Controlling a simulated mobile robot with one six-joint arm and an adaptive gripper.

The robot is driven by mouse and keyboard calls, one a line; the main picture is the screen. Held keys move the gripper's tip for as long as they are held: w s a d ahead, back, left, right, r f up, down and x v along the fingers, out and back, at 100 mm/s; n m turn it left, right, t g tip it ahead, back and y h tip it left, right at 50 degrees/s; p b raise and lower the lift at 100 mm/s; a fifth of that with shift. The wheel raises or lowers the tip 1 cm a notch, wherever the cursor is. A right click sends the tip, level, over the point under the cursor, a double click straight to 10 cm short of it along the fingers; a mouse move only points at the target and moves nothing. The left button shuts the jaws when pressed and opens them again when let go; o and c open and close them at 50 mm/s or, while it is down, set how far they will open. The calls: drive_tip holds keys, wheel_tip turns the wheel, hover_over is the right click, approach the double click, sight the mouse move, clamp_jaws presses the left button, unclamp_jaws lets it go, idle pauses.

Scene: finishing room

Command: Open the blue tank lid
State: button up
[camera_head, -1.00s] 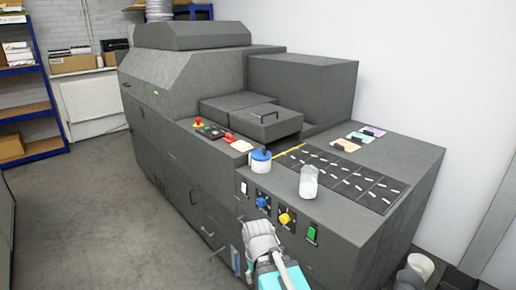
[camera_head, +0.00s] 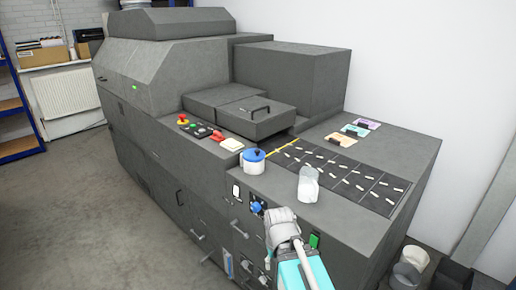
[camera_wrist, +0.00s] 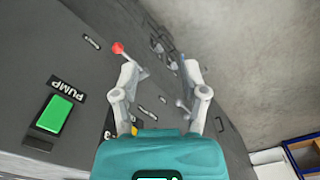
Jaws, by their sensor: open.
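A small white tank (camera_head: 254,167) with a blue lid (camera_head: 253,155) stands on top of the grey machine, near its front edge. The lid sits on the tank, with a small dark knob on it. My gripper (camera_head: 281,218) is in front of the machine's front panel, below and to the right of the tank, and apart from it. In the wrist view my gripper (camera_wrist: 160,78) is open, with nothing between its fingers. The tank does not show in the wrist view.
A pale, translucent jar (camera_head: 308,184) stands right of the tank, beside a dark tray (camera_head: 340,176) of small pieces. The front panel has a blue knob (camera_head: 257,207) and a green PUMP switch (camera_wrist: 56,113). Open floor (camera_head: 75,220) lies left of the machine.

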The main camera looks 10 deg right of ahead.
drive_tip(key=shift+d, duration=0.35)
drive_tip(key=shift+o, duration=0.9)
drive_tip(key=shift+w+r, duration=0.1)
wheel_tip(320, 180, up, 30)
drive_tip(key=n+p, duration=1.6)
drive_tip(key=p, duration=1.4)
hover_over(253, 152)
drive_tip(key=s+d, duration=0.1)
drive_tip(key=s, duration=0.3)
drive_tip(key=shift+w+d, duration=0.15)
drive_tip(key=shift+w, duration=0.1)
drive_tip(key=shift+f, duration=0.25)
wheel_tip(253, 152, down, 13)
drive_tip(key=b, duration=1.3)
drive_tip(key=shift+f+b, duration=0.2)
drive_tip(key=shift+b, duration=0.2)
